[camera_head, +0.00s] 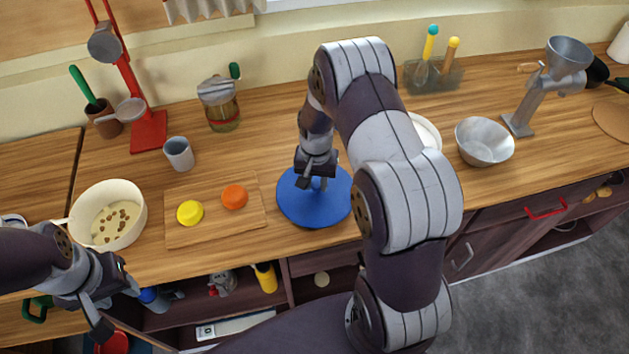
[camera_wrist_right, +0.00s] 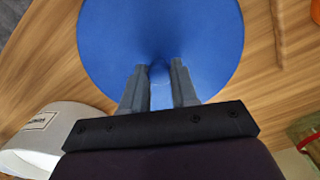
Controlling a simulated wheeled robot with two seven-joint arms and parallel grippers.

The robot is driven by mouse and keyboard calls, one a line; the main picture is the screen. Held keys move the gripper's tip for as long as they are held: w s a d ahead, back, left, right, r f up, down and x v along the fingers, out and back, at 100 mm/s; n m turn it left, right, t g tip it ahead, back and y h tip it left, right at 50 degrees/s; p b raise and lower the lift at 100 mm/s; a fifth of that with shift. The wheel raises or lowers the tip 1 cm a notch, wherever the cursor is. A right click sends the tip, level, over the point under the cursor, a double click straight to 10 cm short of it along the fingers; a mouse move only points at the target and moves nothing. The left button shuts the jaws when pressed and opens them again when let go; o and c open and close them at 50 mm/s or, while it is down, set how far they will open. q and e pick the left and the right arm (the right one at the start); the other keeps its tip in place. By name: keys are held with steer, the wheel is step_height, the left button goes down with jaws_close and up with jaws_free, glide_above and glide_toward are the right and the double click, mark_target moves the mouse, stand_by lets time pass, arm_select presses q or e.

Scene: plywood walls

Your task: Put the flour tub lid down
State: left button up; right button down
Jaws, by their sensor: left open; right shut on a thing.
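The flour tub lid is a round blue disc (camera_head: 293,205) with a small knob. My right gripper (camera_head: 314,183) is shut on the knob, above the disc's middle. In the right wrist view the lid (camera_wrist_right: 115,50) fills the top, with both fingers (camera_wrist_right: 159,85) around its knob. The lid lies flat over the counter near the front edge; I cannot tell whether it touches the wood. A white tub (camera_head: 430,135) is partly hidden behind my right arm, and its label shows in the right wrist view (camera_wrist_right: 45,125). My left gripper (camera_head: 112,301) is open and empty, low at the left.
A cream bowl (camera_head: 130,205) stands further left. A glass jar (camera_head: 222,112) is behind. A metal bowl (camera_head: 484,142) stands at right.

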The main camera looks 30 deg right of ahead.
mark_target(315, 187)
steer(key=shift+a+f, duration=0.1)
steer(key=shift+f, duration=0.25)
steer(key=shift+d+f, duration=0.2)
steer(key=shift+d, duration=0.1)
steer(key=c, duration=0.9)
jaws_free()
steer(key=shift+a, duration=0.1)
steer(key=shift+o, duration=0.2)
steer(key=shift+r, duration=0.15)
steer(key=shift+r, duration=0.25)
step_height(315, 187, up, 12)
steer(key=b, duration=0.3)
steer(key=s+a+r+n+t, duration=0.1)
steer(key=s+a+n, duration=0.6)
steer(key=s, duration=0.6)
steer(key=shift+s+a+r, duration=0.15)
steer(key=shift+s+a, duration=0.2)
steer(key=shift+a, duration=0.25)
